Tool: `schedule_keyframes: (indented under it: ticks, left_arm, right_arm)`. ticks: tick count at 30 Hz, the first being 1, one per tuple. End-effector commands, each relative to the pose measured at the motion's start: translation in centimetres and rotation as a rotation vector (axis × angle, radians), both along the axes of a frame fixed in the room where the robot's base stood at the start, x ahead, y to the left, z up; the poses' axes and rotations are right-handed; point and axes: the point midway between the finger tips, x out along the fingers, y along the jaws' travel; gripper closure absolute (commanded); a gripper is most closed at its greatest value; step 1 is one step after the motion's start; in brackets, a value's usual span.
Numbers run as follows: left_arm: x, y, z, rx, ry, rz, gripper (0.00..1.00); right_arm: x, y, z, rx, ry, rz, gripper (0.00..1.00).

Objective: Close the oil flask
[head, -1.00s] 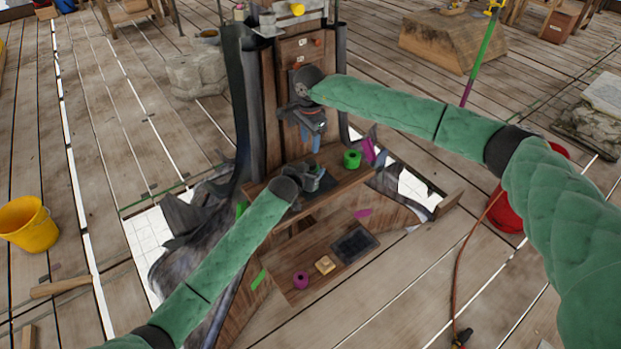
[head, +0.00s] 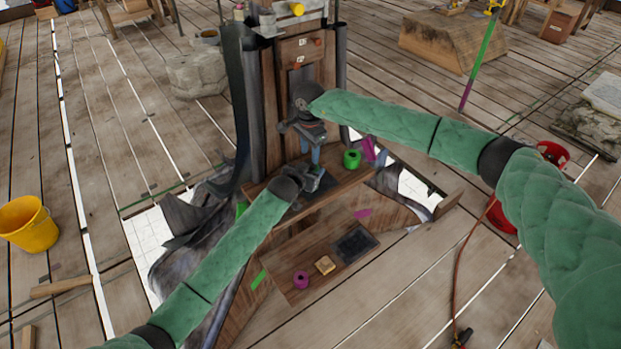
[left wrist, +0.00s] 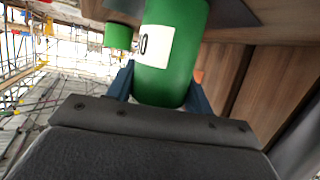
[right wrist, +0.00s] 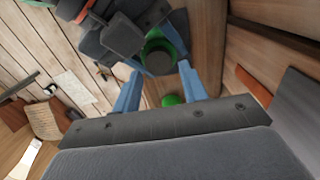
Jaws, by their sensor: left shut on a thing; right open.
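The green oil flask (left wrist: 172,50) with a white label sits between the blue fingers of my left gripper (left wrist: 160,78), which is shut on it. In the head view my left gripper (head: 308,184) is low over the wooden ledge and hides most of the flask. My right gripper (head: 314,152) is open and empty just above it, fingers pointing down. In the right wrist view the flask's dark round top (right wrist: 160,57) lies beyond and between the open fingertips (right wrist: 160,70). I cannot tell whether that dark top is a stopper or the open mouth.
A second green cylinder (head: 352,159) stands on the ledge to the right, near a magenta piece (head: 368,148). The lower shelf holds a magenta ring (head: 301,280), a small tan block (head: 325,265) and a dark pad (head: 355,243). The upright wooden panel rises behind my grippers.

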Motion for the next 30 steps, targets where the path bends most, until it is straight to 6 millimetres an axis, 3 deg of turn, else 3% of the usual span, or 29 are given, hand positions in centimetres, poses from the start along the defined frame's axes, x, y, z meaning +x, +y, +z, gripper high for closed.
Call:
schedule_keyframes:
  ticks: [7, 17, 18, 23, 30]
  left_arm:
    - [0.0, 0.0, 0.1, 0.000, -0.001, 0.000, 1.00]
    - [0.0, 0.0, 0.1, 0.000, -0.001, 0.000, 1.00]
    - [0.0, 0.0, 0.1, 0.000, -0.001, 0.000, 1.00]
    - [0.0, 0.0, 0.1, -0.001, -0.001, -0.001, 1.00]
    - [-0.1, -0.1, 0.1, -0.001, -0.001, -0.002, 1.00]
  right_arm:
    - [0.0, 0.0, -3.0, 0.001, 0.001, -0.001, 0.57]
    - [0.0, -0.1, -3.6, 0.000, 0.000, 0.000, 0.57]
    - [0.0, 0.0, -3.6, 0.000, 0.000, 0.000, 0.59]
    - [0.0, 0.0, -3.5, 0.001, -0.001, -0.001, 0.91]
    - [0.1, 0.0, -3.5, 0.001, -0.002, -0.033, 0.93]
